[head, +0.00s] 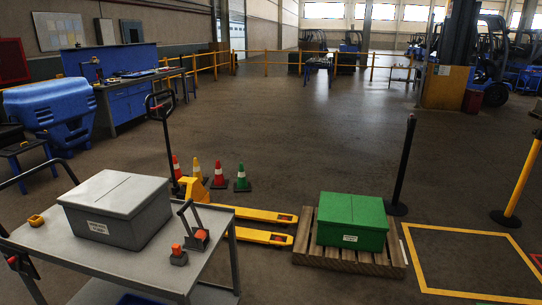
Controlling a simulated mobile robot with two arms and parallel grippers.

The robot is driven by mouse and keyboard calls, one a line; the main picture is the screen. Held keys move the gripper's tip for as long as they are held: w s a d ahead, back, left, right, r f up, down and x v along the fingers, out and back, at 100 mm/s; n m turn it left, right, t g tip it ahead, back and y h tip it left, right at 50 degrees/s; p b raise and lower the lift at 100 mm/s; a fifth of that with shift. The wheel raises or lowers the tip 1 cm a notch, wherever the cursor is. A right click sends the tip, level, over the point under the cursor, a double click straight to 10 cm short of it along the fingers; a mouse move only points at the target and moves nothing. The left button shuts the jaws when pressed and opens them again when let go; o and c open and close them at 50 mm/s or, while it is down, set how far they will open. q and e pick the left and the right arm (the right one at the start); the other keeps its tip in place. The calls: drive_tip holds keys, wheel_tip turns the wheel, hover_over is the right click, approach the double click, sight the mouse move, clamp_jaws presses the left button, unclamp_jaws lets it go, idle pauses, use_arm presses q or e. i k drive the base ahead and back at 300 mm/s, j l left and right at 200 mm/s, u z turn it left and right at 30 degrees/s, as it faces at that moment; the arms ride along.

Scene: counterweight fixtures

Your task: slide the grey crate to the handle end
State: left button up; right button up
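The grey crate (112,210), a closed box with a lid and a white label on its front, sits upright on the top of a grey cart (155,272). It stands toward the back middle of the cart top. Neither of my grippers is in view, and nothing is seen touching the crate.
A yellow item (36,220) lies left of the crate. Small grey-and-orange tools (196,238) stand to its right. A green crate (352,221) sits on a wooden pallet (392,260), beside a yellow pallet jack (262,216). Cones (219,175) stand behind.

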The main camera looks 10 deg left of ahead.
sight(122, 209)
drive_tip(key=u, duration=1.35)
drive_tip(key=i+l, duration=0.1)
